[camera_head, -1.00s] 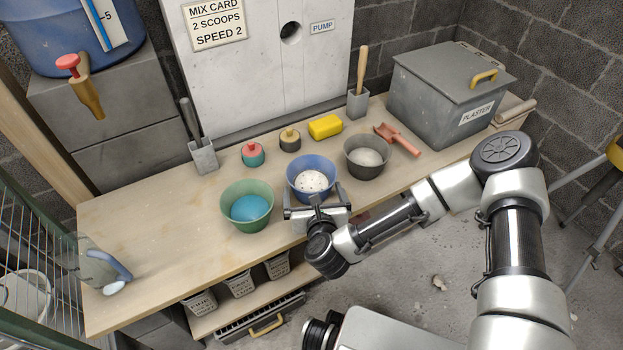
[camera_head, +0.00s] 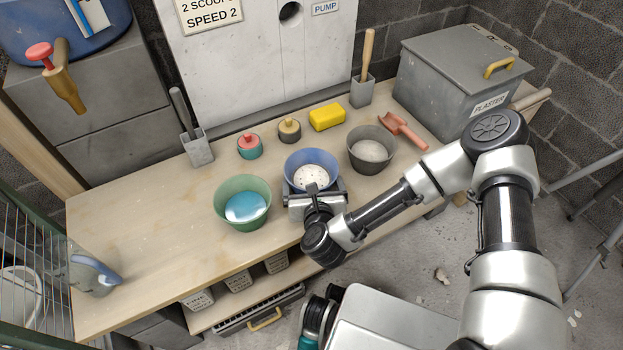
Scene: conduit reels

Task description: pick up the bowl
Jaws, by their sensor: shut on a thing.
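A blue bowl (camera_head: 291,167) with white, dark-speckled contents is near the front of the wooden bench. My gripper (camera_head: 314,188) is at its near side, with a finger at the left and right of the bowl, and is shut on it. The gripper hides the bowl's lower front, so I cannot tell whether its base touches the bench. A green bowl (camera_head: 230,214) with blue contents stands to the left. A dark grey bowl (camera_head: 358,162) with pale grey contents stands to the right.
Behind the bowls are a red-topped pot (camera_head: 249,147), a dark pot (camera_head: 289,131), a yellow block (camera_head: 327,117) and a red scoop (camera_head: 402,129). A grey plaster bin (camera_head: 447,85) stands at the right. The bench (camera_head: 145,225) is largely clear at left.

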